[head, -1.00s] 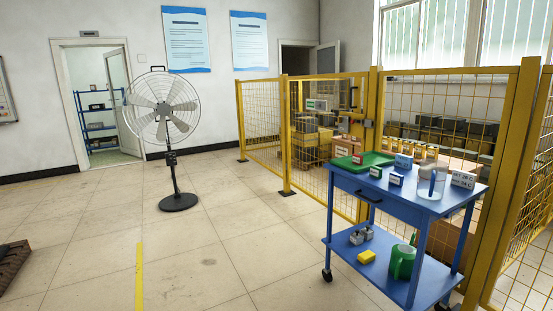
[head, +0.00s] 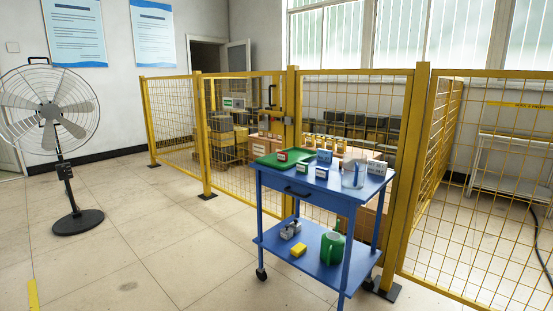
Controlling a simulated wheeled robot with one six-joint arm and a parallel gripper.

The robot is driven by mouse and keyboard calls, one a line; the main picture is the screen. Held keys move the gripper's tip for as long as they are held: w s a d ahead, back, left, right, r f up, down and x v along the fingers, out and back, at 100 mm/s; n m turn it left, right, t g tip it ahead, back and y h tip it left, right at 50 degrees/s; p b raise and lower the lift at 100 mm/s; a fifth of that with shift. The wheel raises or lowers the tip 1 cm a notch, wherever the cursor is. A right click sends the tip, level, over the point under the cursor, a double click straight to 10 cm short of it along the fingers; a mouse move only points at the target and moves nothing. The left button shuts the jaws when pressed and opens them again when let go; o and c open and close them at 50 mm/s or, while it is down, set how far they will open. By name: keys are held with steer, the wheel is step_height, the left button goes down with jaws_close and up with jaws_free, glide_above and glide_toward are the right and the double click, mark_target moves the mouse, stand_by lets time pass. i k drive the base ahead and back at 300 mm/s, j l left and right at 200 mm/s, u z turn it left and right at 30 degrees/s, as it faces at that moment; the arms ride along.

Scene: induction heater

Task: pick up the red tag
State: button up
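A small red item with a white label (head: 282,156), which looks like the red tag, sits on the green tray (head: 262,160). The tray is at the left end of the blue cart's top (head: 320,191). It is small at this distance, so its details are hard to make out. My gripper is not in view.
The cart's lower shelf holds a yellow block (head: 298,250), a green container (head: 333,248) and grey metal pieces (head: 290,229). A yellow mesh fence (head: 422,180) stands behind the cart. A fan (head: 78,220) stands left. The floor between is clear.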

mark_target(282, 157)
steer(key=i+j, duration=0.1)
steer(key=i, duration=0.7)
steer(key=i+z, duration=0.1)
steer(key=i, duration=0.7)
steer(key=i+j, duration=0.2)
steer(key=i, duration=0.6)
steer(key=i+j, duration=0.15)
steer(key=i, duration=0.65)
steer(key=z, duration=0.05)
